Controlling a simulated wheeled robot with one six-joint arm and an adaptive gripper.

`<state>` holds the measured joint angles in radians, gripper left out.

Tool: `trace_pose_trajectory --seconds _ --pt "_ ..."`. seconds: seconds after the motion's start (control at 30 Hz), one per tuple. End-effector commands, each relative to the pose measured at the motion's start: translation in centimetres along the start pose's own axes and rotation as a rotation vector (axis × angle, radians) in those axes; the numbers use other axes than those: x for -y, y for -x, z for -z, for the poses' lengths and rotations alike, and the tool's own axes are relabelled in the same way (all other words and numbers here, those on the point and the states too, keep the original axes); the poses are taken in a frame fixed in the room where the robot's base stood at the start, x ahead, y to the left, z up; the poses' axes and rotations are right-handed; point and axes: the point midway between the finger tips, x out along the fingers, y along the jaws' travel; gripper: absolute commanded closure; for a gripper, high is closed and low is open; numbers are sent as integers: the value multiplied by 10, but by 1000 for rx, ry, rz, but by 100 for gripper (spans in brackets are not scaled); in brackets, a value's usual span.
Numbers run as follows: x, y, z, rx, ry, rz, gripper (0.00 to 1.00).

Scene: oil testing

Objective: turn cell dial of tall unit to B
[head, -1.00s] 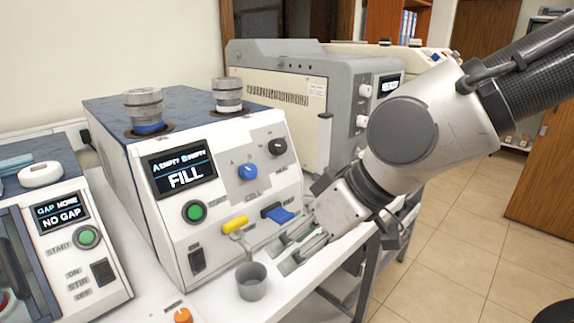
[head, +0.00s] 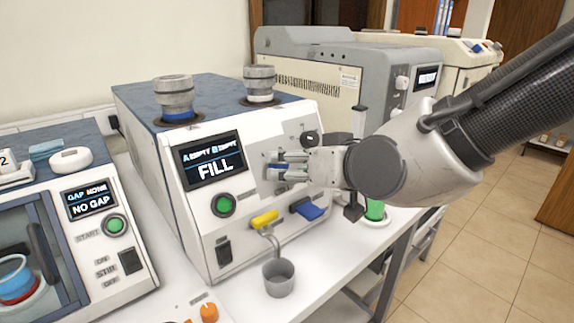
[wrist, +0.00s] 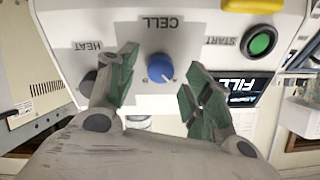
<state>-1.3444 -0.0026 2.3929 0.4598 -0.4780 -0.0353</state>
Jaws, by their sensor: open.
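The tall white unit (head: 240,240) with a FILL screen (head: 212,160) stands in the middle of the head view. Its blue cell dial (wrist: 160,68) shows in the wrist view above the upside-down picture's lower edge. The dial's white mark points to the lower right there, which is upper left on the panel. My gripper (head: 268,165) is at the panel in the head view and mostly hides the dial and its letters. In the wrist view my gripper (wrist: 162,65) is open, one finger on each side of the dial, with gaps visible.
The black heat dial (head: 309,138) is close beside my gripper. A green start button (head: 223,205), yellow lever (head: 265,219) and blue lever (head: 309,209) are on the same panel. A grey cup (head: 279,277) stands below, and a green object (head: 374,210) sits at right.

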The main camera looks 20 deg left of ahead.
Motion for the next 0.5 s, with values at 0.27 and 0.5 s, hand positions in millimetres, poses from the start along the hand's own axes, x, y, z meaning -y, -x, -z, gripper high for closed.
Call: trace_pose_trajectory --seconds 0.27,0.5 --pt "0 -20 0 1 -1 1 49" --pt "0 -20 0 1 -1 1 57"
